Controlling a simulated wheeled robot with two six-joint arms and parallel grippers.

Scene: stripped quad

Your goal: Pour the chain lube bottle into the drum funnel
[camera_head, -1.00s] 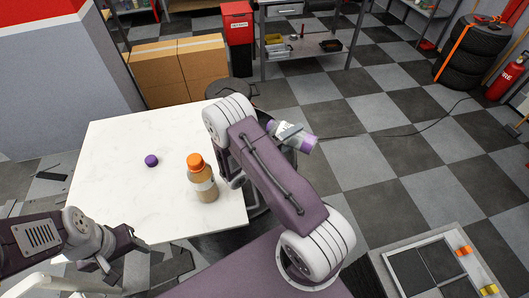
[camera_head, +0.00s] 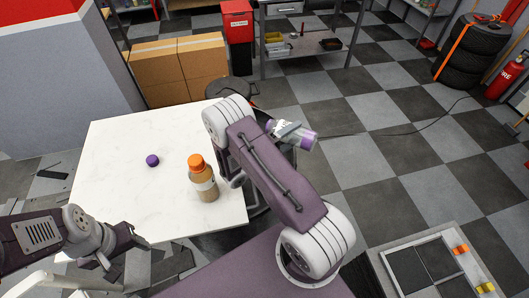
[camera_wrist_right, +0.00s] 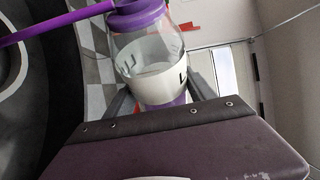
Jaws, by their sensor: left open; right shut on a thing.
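My right gripper (camera_head: 290,131) is shut on the chain lube bottle (camera_head: 307,141), held tilted beyond the table's right edge. In the right wrist view the bottle (camera_wrist_right: 150,55) is clear, with a white label and purple neck; purple shows at its base. A thin purple streak (camera_wrist_right: 60,23) runs from its mouth toward a dark round thing (camera_wrist_right: 12,75) at the left, which looks like the drum funnel. The funnel is mostly hidden by my right arm in the head view. My left gripper (camera_head: 98,264) is open and empty at the table's front left.
A white table (camera_head: 120,190) bears an orange-capped brown bottle (camera_head: 205,182) and a small purple cap-like thing (camera_head: 152,161). Cardboard boxes (camera_head: 175,70) and a red bin (camera_head: 238,28) stand behind. A grey tray (camera_head: 425,262) lies at lower right. Floor to the right is mostly open.

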